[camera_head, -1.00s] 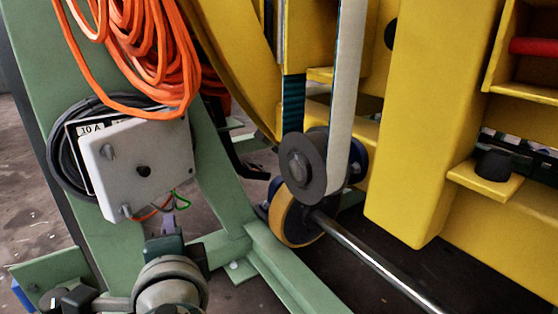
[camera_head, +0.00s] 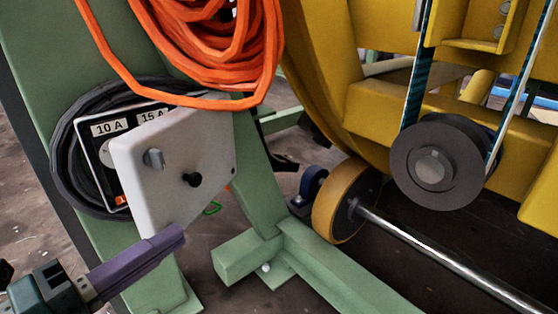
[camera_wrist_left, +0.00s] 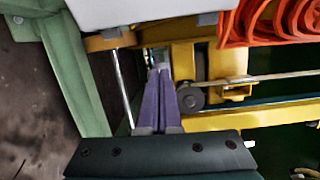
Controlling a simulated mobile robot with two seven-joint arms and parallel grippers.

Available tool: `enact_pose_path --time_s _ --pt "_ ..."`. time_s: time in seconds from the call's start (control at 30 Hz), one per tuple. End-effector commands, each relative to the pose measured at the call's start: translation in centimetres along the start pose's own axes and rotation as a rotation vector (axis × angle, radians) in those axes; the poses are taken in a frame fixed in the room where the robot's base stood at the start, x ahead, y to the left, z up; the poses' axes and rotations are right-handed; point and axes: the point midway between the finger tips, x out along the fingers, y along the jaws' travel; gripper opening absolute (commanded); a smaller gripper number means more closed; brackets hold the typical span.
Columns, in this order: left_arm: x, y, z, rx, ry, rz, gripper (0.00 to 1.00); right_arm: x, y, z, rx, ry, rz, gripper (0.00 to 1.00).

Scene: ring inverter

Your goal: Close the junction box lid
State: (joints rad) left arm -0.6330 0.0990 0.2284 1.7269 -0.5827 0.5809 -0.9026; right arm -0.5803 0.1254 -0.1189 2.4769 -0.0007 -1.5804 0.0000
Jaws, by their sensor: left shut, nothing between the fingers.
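The junction box (camera_head: 90,150) is on a green post, with "10 A" and "15 A" labels on its dark-edged front. Its pale grey lid (camera_head: 205,150) stands partly open, angled out and covering much of the box front. The lid has a black knob and a grey latch. My left gripper (camera_head: 180,236) has purple fingers, shut and empty, by the lid's lower edge; I cannot tell whether they touch. In the left wrist view the fingers (camera_wrist_left: 160,72) point toward yellow machinery, with a pale panel, likely the lid (camera_wrist_left: 145,10), above them. My right gripper is not in view.
A coil of orange cable (camera_head: 215,45) hangs just above the lid. A black cable coil (camera_head: 65,140) surrounds the box. Green frame feet (camera_head: 250,255), a yellow wheel (camera_head: 345,200) and a grey pulley (camera_head: 435,165) stand to the right.

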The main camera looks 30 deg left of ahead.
Motion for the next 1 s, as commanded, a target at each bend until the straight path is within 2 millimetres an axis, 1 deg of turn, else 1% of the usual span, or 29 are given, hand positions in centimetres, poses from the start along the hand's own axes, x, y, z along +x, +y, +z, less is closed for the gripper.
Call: enact_pose_path --time_s 0.17,0.5,0.53,0.6,0.73,0.83,1.0 --pt "2.5 0.0 0.0 0.005 0.002 -0.005 0.00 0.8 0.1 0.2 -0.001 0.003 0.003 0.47" --pt "9.7 0.1 0.0 0.004 0.002 -0.005 0.00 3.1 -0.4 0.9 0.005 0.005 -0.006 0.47" --pt "10.0 0.2 0.3 0.005 0.001 -0.001 0.00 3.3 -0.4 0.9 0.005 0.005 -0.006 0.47" --pt "9.2 0.3 1.6 0.008 -0.001 0.004 0.00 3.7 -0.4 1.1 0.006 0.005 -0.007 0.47" --pt "8.7 0.2 3.0 0.004 0.000 0.004 0.00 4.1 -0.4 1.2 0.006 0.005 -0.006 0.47" --pt "8.4 0.1 3.6 0.003 0.000 0.002 0.00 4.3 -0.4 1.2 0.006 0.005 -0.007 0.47" --pt "8.3 -0.1 3.8 -0.001 0.000 0.001 0.00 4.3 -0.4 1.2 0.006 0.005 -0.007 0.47"
